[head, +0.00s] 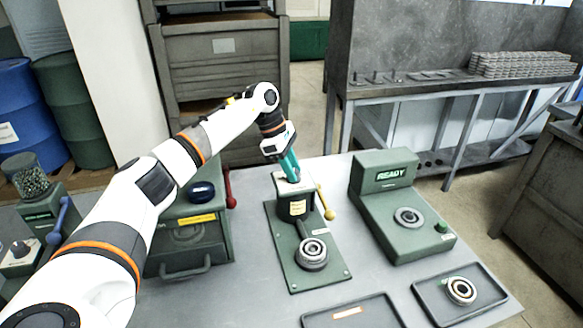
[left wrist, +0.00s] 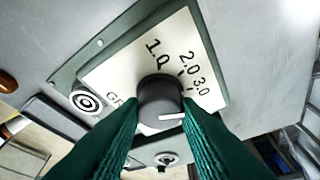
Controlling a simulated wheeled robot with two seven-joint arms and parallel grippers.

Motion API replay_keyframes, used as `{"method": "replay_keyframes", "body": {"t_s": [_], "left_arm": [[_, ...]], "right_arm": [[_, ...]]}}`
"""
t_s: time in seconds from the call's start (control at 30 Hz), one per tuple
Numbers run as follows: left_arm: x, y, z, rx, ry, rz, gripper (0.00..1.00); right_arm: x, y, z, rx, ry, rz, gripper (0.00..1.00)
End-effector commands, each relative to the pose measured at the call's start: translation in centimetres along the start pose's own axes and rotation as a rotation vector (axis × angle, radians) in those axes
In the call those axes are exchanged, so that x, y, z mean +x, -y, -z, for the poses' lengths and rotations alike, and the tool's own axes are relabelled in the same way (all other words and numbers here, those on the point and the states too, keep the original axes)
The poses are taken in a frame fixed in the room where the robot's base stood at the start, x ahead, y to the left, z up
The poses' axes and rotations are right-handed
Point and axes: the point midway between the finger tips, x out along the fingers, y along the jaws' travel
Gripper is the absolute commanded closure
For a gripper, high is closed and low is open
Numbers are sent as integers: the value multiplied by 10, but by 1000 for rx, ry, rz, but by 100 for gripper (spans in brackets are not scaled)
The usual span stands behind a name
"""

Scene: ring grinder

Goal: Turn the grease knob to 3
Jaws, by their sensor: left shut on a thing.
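The grease knob (left wrist: 160,102) is a dark round knob with a white pointer line on its top. It sits on a pale dial plate (left wrist: 125,72) marked 1.0, 2.0 and 3.0. In the left wrist view the pointer lies nearly level and points right, below the printed 3.0; whether it lines up with that mark is hard to tell. My left gripper (head: 291,174) has teal fingers, shut on the knob from both sides. In the head view the fingers hide the knob on top of the green grease station (head: 293,206). My right gripper is not in view.
A yellow-tipped lever (head: 328,213) stands right of the station, and a ring (head: 312,253) sits on its base in front. A READY unit (head: 400,222) stands right. A tray (head: 430,291) with a ring is front right. A red-handled lever (head: 230,188) is left.

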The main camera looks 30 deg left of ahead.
Motion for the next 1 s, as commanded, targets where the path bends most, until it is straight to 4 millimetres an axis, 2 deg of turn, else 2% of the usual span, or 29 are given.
{"method": "replay_keyframes", "body": {"t_s": [0.17, 0.2, 0.33, 0.6, 0.73, 0.87, 1.0], "left_arm": [[-2, 1, 0, -1, 0, 6, 93], [-2, 1, 0, -1, 0, 6, 69], [-2, 1, 0, -2, 0, 5, 49], [-1, 0, 0, -2, 0, 3, 49], [-9, 1, 0, -2, -1, 5, 49], [-31, 1, 0, -2, -2, 7, 49], [-62, 1, 0, -2, -2, 8, 49]], "right_arm": [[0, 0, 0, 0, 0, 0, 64], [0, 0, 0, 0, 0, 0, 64], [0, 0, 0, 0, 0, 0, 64], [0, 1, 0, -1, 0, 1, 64], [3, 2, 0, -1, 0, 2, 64], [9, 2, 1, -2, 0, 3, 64], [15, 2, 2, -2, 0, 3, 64]]}}
